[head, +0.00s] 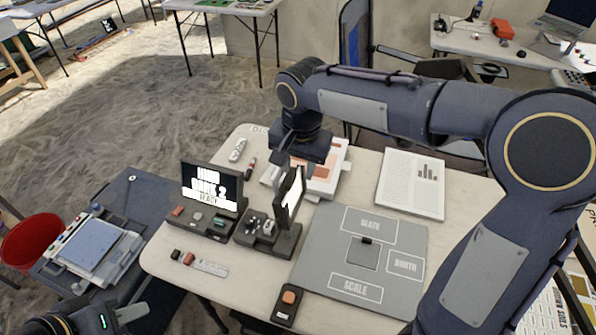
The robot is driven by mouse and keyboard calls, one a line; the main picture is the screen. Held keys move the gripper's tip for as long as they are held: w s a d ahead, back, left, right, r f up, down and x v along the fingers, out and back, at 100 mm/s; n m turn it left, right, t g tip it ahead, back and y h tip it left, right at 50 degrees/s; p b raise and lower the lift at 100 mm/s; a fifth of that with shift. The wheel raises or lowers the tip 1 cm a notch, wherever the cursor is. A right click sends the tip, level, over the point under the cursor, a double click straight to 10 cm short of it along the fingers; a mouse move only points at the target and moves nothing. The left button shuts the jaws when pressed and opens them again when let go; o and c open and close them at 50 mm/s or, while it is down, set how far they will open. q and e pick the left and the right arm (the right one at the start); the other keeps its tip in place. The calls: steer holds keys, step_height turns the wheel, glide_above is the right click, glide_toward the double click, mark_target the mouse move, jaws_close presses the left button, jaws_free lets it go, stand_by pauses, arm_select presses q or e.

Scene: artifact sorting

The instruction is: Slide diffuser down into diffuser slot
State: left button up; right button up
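A dark-framed upright panel with a bright white face, which looks like the diffuser (292,194), stands over the right part of a dark base unit (285,243). My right gripper (282,168) reaches down from above, and its fingers meet the panel's upper left edge, where it appears shut on it. The slot itself is hidden behind the panel and base, so I cannot tell how deep the panel sits. My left gripper (128,314) is partly in view at the lower left, away from the table items; its fingers are mostly cut off.
A lit screen (211,187) on a dark unit stands left of the base. A grey mat (398,240) with labelled areas lies to the right, with a printed sheet (411,183) behind it. A small box with an orange button (288,300) sits in front. A red bucket (32,241) stands far left.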

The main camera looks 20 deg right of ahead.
steer(key=r, duration=0.5)
steer(key=shift+s+r, duration=0.1)
steer(key=shift+s, duration=0.3)
